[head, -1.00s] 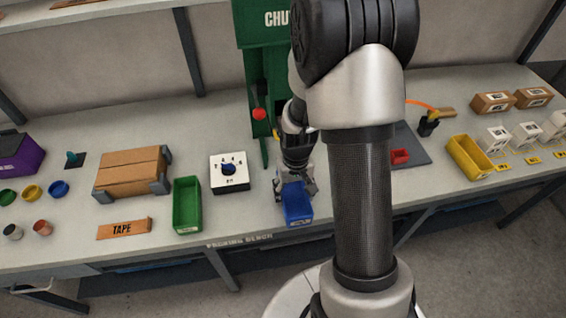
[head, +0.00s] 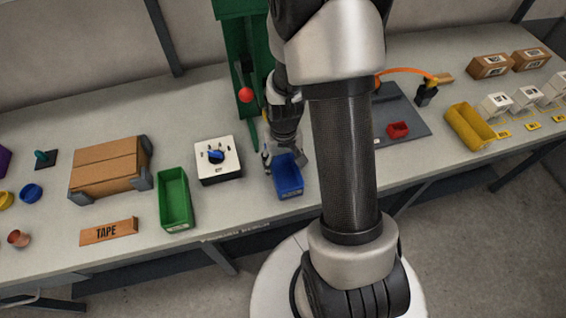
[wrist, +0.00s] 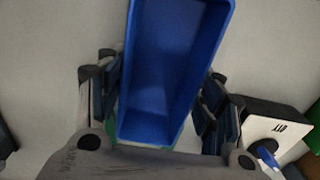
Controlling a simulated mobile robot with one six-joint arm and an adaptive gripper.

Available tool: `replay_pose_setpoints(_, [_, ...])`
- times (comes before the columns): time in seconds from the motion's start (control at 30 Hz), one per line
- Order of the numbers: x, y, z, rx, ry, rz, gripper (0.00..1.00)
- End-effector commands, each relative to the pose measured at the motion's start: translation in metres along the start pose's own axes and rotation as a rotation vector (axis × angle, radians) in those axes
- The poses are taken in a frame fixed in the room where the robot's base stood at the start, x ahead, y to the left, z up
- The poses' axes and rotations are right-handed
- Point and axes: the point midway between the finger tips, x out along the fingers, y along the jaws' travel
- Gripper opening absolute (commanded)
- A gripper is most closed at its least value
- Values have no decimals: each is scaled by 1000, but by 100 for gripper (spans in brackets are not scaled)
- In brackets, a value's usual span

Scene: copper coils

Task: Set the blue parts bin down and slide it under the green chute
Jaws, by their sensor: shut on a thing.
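The blue parts bin (head: 288,180) is near the front edge of the bench, open side up and empty inside. My gripper (head: 282,156) is at its back end, shut on it. In the wrist view the bin (wrist: 170,70) sits between the two fingers of my gripper (wrist: 160,95). Whether the bin's base touches the bench is hard to tell. The green chute (head: 232,50) stands behind the bin and to its left, partly hidden by my arm. The bin is in front of the chute, not under it.
A white dial box (head: 218,170) stands close left of the bin; it also shows in the wrist view (wrist: 262,135). A green bin (head: 174,205) is further left. A red-knobbed lever (head: 246,95) hangs at the chute. A grey mat (head: 410,115) lies right, behind my arm.

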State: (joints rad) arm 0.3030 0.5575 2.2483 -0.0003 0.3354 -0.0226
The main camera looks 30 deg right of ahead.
Motion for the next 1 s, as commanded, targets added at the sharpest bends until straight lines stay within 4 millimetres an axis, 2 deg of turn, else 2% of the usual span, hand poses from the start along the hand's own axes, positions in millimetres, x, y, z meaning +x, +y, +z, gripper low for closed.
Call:
replay_pose_setpoints(0.07, [4, 0, 0, 0, 0, 0, 36])
replay_pose_setpoints(0.1, [3, 0, 0, 0, 0, 0, 64])
replay_pose_setpoints(0.37, [2, 0, 0, 0, 0, 0, 81])
replay_pose_setpoints(0.77, [-1, 0, 0, 0, 0, 0, 81])
replay_pose_setpoints(0.87, [-14, 0, -1, 0, 3, 0, 81])
replay_pose_setpoints(1.0, [-43, 0, -1, 0, 4, 0, 81])
